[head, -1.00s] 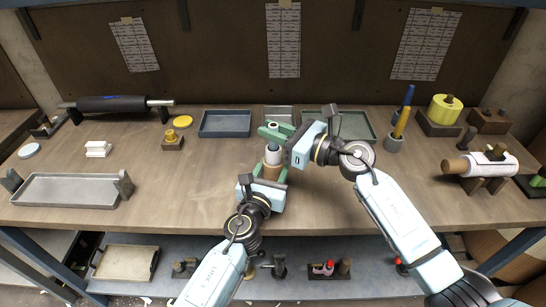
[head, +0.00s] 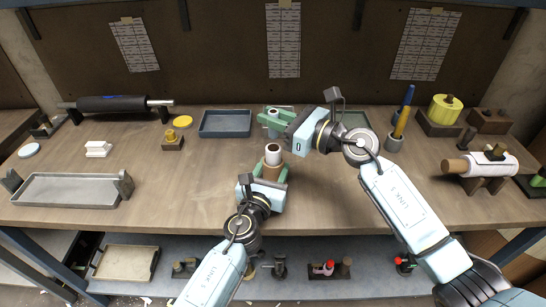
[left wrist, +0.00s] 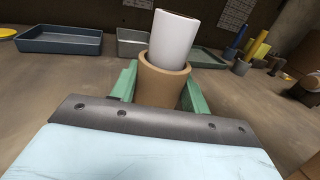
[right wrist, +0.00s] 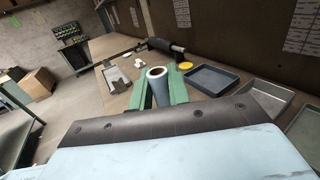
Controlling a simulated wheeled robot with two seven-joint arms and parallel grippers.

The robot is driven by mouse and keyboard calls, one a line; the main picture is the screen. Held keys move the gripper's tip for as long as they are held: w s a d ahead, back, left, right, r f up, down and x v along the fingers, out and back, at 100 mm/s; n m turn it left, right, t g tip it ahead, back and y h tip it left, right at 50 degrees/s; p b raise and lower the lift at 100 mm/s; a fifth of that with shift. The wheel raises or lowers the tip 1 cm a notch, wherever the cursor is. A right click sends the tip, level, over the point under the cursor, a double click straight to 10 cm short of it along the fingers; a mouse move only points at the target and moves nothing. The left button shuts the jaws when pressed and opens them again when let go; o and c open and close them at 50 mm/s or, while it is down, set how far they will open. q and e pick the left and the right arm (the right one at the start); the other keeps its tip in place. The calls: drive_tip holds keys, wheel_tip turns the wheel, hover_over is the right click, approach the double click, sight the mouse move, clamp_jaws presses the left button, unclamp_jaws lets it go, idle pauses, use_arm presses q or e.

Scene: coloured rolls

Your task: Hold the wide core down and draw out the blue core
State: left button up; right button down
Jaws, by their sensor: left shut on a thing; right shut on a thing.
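The wide brown core (head: 272,171) stands low in the middle of the table in the head view. My left gripper (head: 270,174) is shut around it; its green fingers flank the core in the left wrist view (left wrist: 160,88). A white roll (left wrist: 174,40) stands inside the wide core, leaning slightly, its upper part sticking out. My right gripper (head: 275,120) is shut on the blue core (right wrist: 160,92), a grey-blue tube with a pale end. It holds the blue core above and apart from the white roll. The lower end of the blue core is hard to see in the head view.
A dark blue tray (head: 225,124) and grey trays lie behind the grippers. A grey cup with a yellow stick (head: 400,124) stands to the right. A white roll on a stand (head: 484,164) is farther right. The wood left of the grippers is mostly clear.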

use_arm(q)
drive_tip(key=shift+s+a+f, duration=0.1)
drive_tip(key=shift+f, duration=0.35)
use_arm(e)
drive_tip(key=w+d+r, duration=0.2)
drive_tip(key=w+r, duration=0.2)
drive_tip(key=w, duration=0.2)
drive_tip(key=shift+w+d, duration=0.2)
drive_tip(key=shift+w, duration=0.1)
idle(0.4)
use_arm(q)
drive_tip(key=o, duration=1.2)
drive_tip(key=shift+r, duration=0.25)
